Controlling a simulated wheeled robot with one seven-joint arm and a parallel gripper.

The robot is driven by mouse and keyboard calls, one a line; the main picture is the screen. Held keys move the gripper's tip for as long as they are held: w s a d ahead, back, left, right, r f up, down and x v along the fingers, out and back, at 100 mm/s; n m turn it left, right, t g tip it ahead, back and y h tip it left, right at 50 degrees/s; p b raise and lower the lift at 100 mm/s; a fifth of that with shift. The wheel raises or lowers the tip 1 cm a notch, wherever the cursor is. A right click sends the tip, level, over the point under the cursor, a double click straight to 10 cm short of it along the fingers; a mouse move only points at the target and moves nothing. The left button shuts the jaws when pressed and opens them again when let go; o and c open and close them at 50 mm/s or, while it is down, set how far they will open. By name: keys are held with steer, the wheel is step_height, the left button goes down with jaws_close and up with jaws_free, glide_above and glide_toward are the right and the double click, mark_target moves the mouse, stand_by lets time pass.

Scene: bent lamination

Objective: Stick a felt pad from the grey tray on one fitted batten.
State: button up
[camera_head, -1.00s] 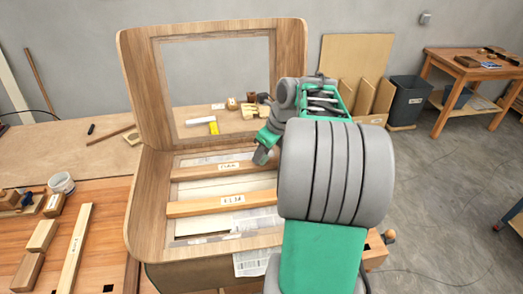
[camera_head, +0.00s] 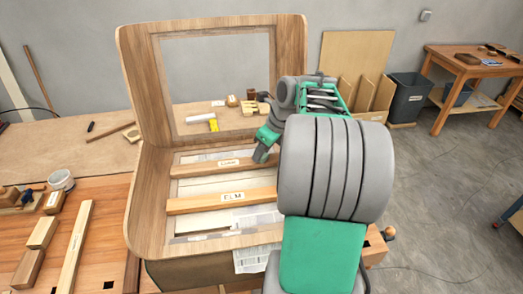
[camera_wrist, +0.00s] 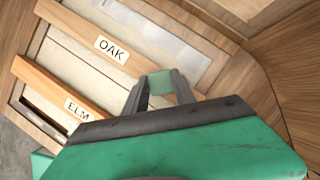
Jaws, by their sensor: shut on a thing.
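Two wooden battens lie across the frame of the bent wooden piece (camera_head: 147,200). The far one, labelled OAK in the wrist view, is the oak batten (camera_head: 200,169), seen there too (camera_wrist: 75,28). The near one is the elm batten (camera_head: 205,204), also in the wrist view (camera_wrist: 45,80). My gripper (camera_head: 262,154) points down at the right end of the oak batten. In the wrist view (camera_wrist: 162,86) its fingers are shut on a small greenish-grey piece, apparently a felt pad (camera_wrist: 161,82). I cannot tell whether it touches the batten. The grey tray is not identifiable.
The upright back panel (camera_head: 137,75) of the bent piece stands just beyond my gripper. A pot (camera_head: 61,181) and loose wood blocks (camera_head: 42,233) are on the bench at left. A dark bin (camera_head: 406,98) and a side table (camera_head: 470,66) stand at right.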

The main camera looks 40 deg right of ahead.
steer(key=shift+f, duration=0.2)
steer(key=o, duration=1.1)
steer(key=shift+c, duration=0.2)
steer(key=shift+r, duration=0.15)
step_height(320, 180, up, 2)
steer(key=p, duration=0.2)
steer(key=shift+r+p, duration=0.15)
steer(key=shift+p, duration=0.15)
steer(key=shift+r, duration=2.25)
